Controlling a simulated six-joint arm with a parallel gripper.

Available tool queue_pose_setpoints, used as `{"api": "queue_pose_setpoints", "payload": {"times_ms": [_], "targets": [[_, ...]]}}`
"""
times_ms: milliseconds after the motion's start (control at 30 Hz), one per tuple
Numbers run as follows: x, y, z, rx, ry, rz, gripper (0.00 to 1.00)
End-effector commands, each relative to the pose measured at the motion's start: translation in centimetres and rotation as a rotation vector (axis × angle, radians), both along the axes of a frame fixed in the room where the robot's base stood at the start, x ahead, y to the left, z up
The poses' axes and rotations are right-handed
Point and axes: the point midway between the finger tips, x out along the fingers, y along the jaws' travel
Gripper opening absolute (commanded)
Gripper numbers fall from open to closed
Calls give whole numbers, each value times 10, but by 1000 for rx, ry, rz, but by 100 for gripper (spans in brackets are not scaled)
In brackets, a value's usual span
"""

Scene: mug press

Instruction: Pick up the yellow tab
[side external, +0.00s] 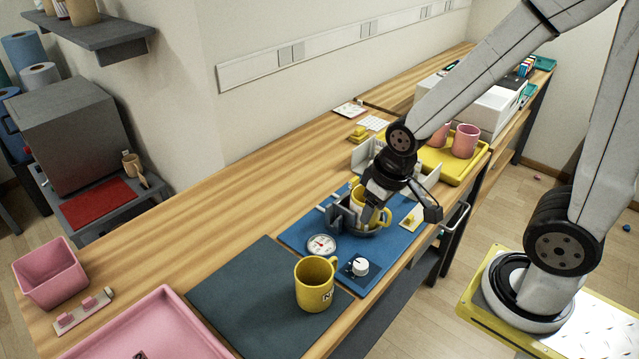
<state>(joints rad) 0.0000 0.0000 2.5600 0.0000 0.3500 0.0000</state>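A small yellow tab-like piece (411,222) lies on a pale plate at the right edge of the blue mat, just right of the press. Another small yellow piece (358,133) sits farther back by the wall; I cannot tell which is the named tab. My gripper (372,207) points down over the dark mug press (345,217), left of the nearer yellow piece. A yellow mug (384,217) stands in the press, partly hidden by my gripper. The fingers are dark and small here, so their opening and any contact with the mug are unclear.
The blue mat (300,237) also carries a round gauge (321,245) and a white knob (360,266). A second yellow mug (314,284) stands on the dark mat (240,290) in front. A yellow tray (468,170) with pink mugs is behind.

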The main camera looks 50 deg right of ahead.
Motion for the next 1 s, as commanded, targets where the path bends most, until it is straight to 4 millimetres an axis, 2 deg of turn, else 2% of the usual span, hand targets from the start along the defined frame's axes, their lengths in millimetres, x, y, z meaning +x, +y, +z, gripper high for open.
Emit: {"api": "queue_pose_setpoints", "payload": {"times_ms": [267,467,667,800,1000], "targets": [[2,-3,-1,3,4,-23,59],[12,-23,-8,28,35,-171,59],[28,-66,-26,79,93,-470,59],[35,-105,-42,123,138,-720,59],[34,-162,-72,186,199,-1077,59]]}}
